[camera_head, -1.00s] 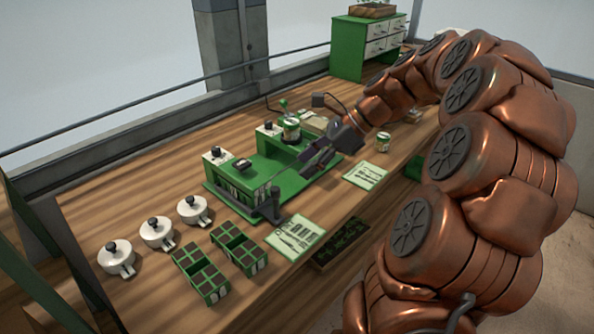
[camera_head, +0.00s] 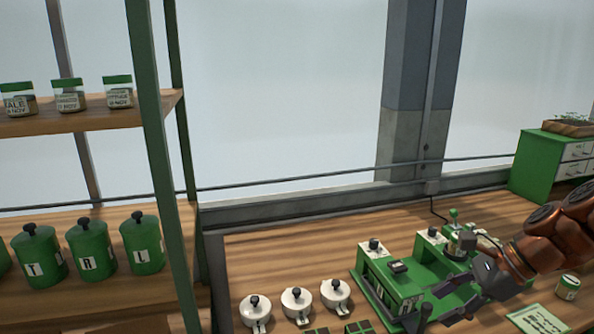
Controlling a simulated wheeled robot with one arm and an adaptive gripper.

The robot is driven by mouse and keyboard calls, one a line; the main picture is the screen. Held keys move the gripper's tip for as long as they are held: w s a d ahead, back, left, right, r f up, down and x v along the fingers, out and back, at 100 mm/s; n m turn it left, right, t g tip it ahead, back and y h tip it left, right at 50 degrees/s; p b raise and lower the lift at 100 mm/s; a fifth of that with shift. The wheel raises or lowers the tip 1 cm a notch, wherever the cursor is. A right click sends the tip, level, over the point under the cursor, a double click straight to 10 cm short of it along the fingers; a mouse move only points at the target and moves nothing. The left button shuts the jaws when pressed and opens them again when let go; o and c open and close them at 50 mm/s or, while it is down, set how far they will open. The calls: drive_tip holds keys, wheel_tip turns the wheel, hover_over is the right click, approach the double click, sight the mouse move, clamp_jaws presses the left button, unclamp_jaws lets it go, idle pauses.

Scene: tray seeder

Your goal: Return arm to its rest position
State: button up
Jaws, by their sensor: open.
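My gripper (camera_head: 462,303) is at the lower right of the head camera view, over the right part of the green tray seeder (camera_head: 372,284). Its dark fingers are apart and point left and down, with nothing visible between them. My copper arm comes in from the right edge. The seeder stands on the wooden bench (camera_head: 252,250), with knobs and a small black part on top. A jar-like part with a green top (camera_head: 461,240) sits at the seeder's back right, just behind the gripper. I cannot tell whether the gripper touches the seeder.
Three white lidded pots (camera_head: 297,302) stand left of the seeder. Cell trays (camera_head: 358,327) are cut off below. A green drawer cabinet (camera_head: 541,165) stands behind. A shelf (camera_head: 85,122) with jars and green canisters (camera_head: 92,248) fills the left.

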drive_tip(key=s+a+f+n+g+h+p, duration=0.1)
drive_tip(key=s+a+f+n+g+h, duration=0.15)
drive_tip(key=s+a+n, duration=0.75)
drive_tip(key=s+f+n+g+h+p, duration=0.1)
drive_tip(key=s+f+n+h, duration=0.1)
drive_tip(key=s+n, duration=0.3)
drive_tip(key=s+a+f+n+g+h, duration=0.1)
drive_tip(key=s+n+h, duration=0.1)
drive_tip(key=s+n, duration=0.3)
drive_tip(key=shift+s+a+f+p, duration=0.25)
drive_tip(key=shift+s+f+p, duration=0.15)
drive_tip(key=shift+s, duration=0.45)
drive_tip(key=shift+h, duration=0.25)
